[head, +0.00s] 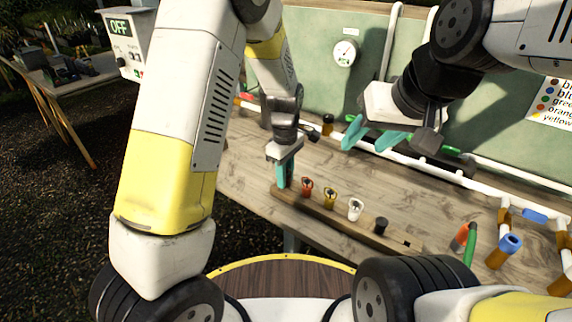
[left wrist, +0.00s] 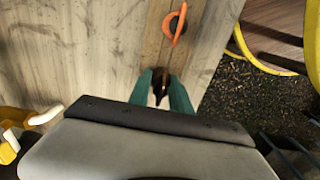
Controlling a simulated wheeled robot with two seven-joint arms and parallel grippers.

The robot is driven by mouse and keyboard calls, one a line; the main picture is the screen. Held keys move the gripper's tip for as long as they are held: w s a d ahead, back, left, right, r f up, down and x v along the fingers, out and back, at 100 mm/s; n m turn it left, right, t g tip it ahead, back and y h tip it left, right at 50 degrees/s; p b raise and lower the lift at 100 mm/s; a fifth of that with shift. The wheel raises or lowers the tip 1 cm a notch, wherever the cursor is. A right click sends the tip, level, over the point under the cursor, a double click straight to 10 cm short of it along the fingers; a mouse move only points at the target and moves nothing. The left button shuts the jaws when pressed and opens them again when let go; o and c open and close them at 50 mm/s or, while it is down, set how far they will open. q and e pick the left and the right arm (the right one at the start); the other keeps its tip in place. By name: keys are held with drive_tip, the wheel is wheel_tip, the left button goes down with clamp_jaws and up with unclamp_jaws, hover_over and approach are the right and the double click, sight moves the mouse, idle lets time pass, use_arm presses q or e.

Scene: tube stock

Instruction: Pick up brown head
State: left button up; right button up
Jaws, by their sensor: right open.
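A small dark brown head (left wrist: 160,86) shows between the teal fingertips of my left gripper (left wrist: 161,80) in the left wrist view. In the head view my left gripper (head: 284,175) points down at the left end of the wooden rack strip (head: 318,209), and its fingers hide the brown head there. Whether the fingers press on the head or only flank it, I cannot tell. My right gripper (head: 377,138) is open and empty, high over the back of the bench.
Along the rack stand a red-orange head (head: 307,187), a yellow head (head: 330,198), a white head (head: 355,209) and a black piece (head: 381,225). White pipes run along the bench back. A blue-topped tube (head: 509,245) stands at right.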

use_arm(q)
clamp_jaws()
drive_tip(key=shift+r, duration=0.15)
wheel_tip(320, 180, up, 10)
drive_tip(key=shift+f, duration=0.1)
idle(0.3)
drive_tip(key=shift+r, duration=2.5)
drive_tip(key=shift+a+f, duration=0.1)
